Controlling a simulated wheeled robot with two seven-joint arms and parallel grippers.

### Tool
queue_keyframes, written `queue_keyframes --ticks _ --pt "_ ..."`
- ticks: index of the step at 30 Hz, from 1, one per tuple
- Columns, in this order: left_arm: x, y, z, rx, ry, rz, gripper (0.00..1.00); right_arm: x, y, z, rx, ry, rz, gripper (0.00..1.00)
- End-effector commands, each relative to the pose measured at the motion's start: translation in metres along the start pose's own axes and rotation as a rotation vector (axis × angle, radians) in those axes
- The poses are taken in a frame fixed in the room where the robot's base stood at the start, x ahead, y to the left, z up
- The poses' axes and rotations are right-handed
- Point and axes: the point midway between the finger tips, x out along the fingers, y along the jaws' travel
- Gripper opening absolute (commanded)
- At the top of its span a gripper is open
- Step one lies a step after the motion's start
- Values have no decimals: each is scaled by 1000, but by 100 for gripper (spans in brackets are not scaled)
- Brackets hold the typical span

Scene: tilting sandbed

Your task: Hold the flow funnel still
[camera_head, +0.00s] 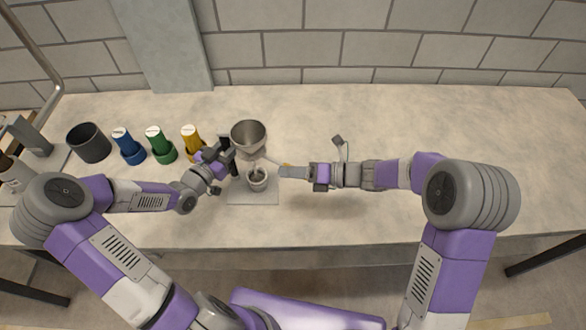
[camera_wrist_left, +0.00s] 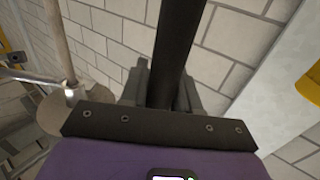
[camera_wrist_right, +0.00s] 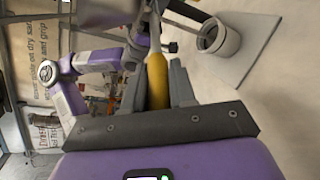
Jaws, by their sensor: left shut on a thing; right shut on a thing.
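The grey metal funnel (camera_head: 249,138) stands wide mouth up above a small pale cup (camera_head: 258,173) on a grey plate (camera_head: 265,199). My left gripper (camera_head: 228,153) is just left of the funnel. It is shut on a dark upright bar (camera_wrist_left: 178,50), which fills the gap between its fingers in the left wrist view. Whether the bar joins the funnel is hidden. My right gripper (camera_head: 297,171) is right of the cup, shut on a yellow handle (camera_wrist_right: 157,82). The cup also shows in the right wrist view (camera_wrist_right: 224,42); its inside looks grey.
Left of the funnel stand yellow (camera_head: 191,133), green (camera_head: 156,140) and blue (camera_head: 124,142) containers with pale tops, and a dark grey pot (camera_head: 89,142). A brick wall (camera_head: 370,45) closes the back. The table's right side (camera_head: 470,120) is clear.

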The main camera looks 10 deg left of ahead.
Motion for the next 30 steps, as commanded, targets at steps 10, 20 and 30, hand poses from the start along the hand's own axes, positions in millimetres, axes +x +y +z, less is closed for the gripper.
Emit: queue_keyframes --ticks 10,20,30 --pt "0 0 1 -1 -2 -2 0 -1 0 2 -1 -3 -1 45" --pt "0 0 0 -1 -1 -1 0 -2 0 1 0 -2 0 47" --pt "0 0 0 -1 -1 -1 0 -59 0 2 -1 -7 -2 47"
